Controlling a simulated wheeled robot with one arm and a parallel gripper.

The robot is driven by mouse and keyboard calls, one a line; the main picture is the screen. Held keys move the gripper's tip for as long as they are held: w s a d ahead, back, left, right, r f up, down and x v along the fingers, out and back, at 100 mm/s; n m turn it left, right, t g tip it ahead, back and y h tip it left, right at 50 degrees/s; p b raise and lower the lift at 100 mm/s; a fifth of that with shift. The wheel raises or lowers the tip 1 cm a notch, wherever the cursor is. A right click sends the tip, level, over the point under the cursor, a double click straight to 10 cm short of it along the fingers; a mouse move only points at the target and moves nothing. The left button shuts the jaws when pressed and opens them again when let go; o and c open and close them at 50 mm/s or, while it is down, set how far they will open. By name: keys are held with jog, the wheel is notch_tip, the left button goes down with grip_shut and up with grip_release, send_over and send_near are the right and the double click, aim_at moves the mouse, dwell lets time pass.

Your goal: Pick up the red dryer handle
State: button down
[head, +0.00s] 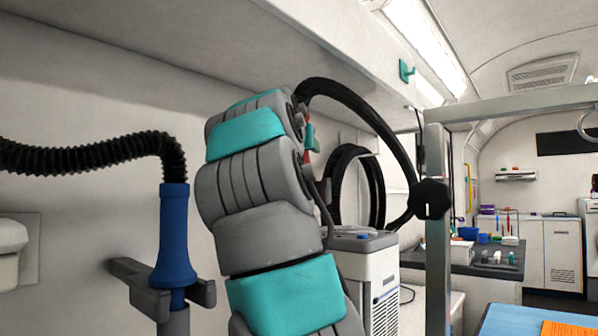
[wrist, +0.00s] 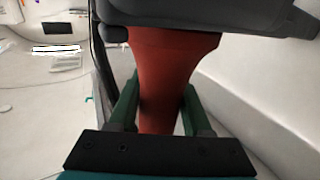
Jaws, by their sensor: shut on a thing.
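The red dryer handle (wrist: 172,60) fills the middle of the wrist view, wide at the top and narrower below. My gripper (wrist: 160,98) is shut on its narrower part, with one green finger on each side. A dark grey part (wrist: 210,15) lies across the handle's wide end; I cannot tell whether they touch. In the head view my arm hides most of the gripper, and only a sliver of the red handle (head: 307,152) shows beside it. A black hose (head: 370,110) arches right from there.
A blue handle (head: 173,240) on a black ribbed hose stands in a grey wall holder (head: 207,294) at left. A grey-white machine (head: 378,275) stands behind my arm. A metal post (head: 437,240) with a black knob and a blue table (head: 500,320) are at right.

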jog(key=shift+r, duration=0.1)
jog(key=shift+s+d+r, duration=0.4)
jog(key=shift+d+r, duration=0.1)
jog(key=shift+r, duration=0.1)
jog(key=s+d+r+p, duration=0.1)
jog(key=s+d+r, duration=0.5)
jog(key=d, duration=0.4)
jog(key=shift+s+r+p, duration=0.3)
jog(key=shift+s, duration=0.6)
